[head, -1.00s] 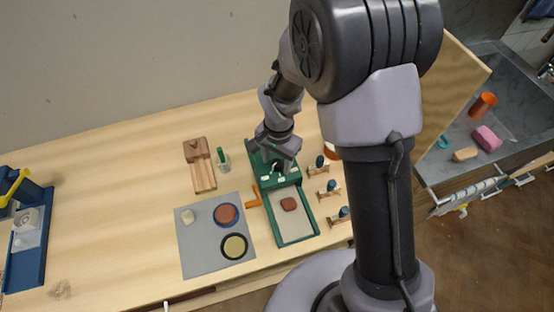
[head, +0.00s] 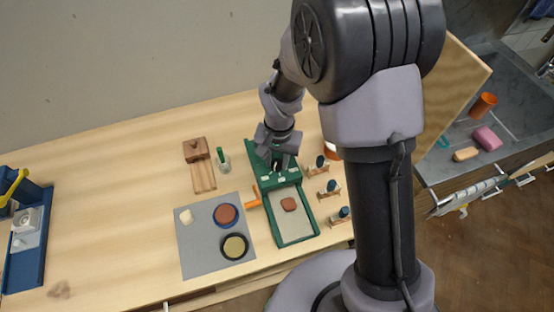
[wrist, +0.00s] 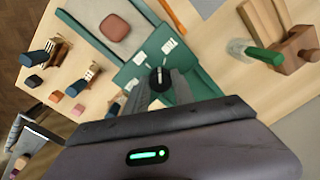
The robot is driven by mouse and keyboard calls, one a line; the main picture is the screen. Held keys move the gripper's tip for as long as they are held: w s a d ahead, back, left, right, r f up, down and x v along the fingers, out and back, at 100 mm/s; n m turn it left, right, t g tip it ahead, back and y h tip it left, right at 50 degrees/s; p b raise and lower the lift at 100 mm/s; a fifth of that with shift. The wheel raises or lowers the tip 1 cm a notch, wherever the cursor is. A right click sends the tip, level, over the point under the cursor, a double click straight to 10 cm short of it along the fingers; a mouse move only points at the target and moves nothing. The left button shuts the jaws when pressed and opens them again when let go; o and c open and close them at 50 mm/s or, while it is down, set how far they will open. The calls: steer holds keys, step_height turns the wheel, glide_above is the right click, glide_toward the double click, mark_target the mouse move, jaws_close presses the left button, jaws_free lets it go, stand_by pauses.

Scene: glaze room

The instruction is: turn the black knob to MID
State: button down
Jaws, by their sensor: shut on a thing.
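The black knob (wrist: 159,79) sits on the sloped panel of a green device (wrist: 190,83) and carries a pale pointer line. Several white labels with dark marks (wrist: 168,46) lie around it; their wording is too small to read. My gripper (wrist: 161,85) is shut on the knob, one grey finger on either side. In the head view, my gripper (head: 278,158) is at the upper part of the green device (head: 293,178), and the fingers and wrist largely hide the knob.
The device's tray holds a red-brown block (head: 289,204). An orange handle (head: 254,198) sticks out at its left. Several small wooden stands with blue-topped pieces (head: 329,188) line its right. A grey mat (head: 205,255) with two round dishes, a green-handled tool in a glass (head: 223,162) and a wooden piece (head: 203,172) are left.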

mark_target(279, 161)
steer(key=n, duration=0.4)
steer(key=shift+w+n, duration=0.1)
steer(key=shift+n, duration=2)
steer(key=c, duration=1.1)
jaws_free()
steer(key=shift+o, duration=0.2)
steer(key=shift+r, duration=0.1)
step_height(279, 161, up, 17)
steer(key=p, duration=0.4)
steer(key=shift+d+r, duration=0.15)
steer(key=shift+d, duration=0.1)
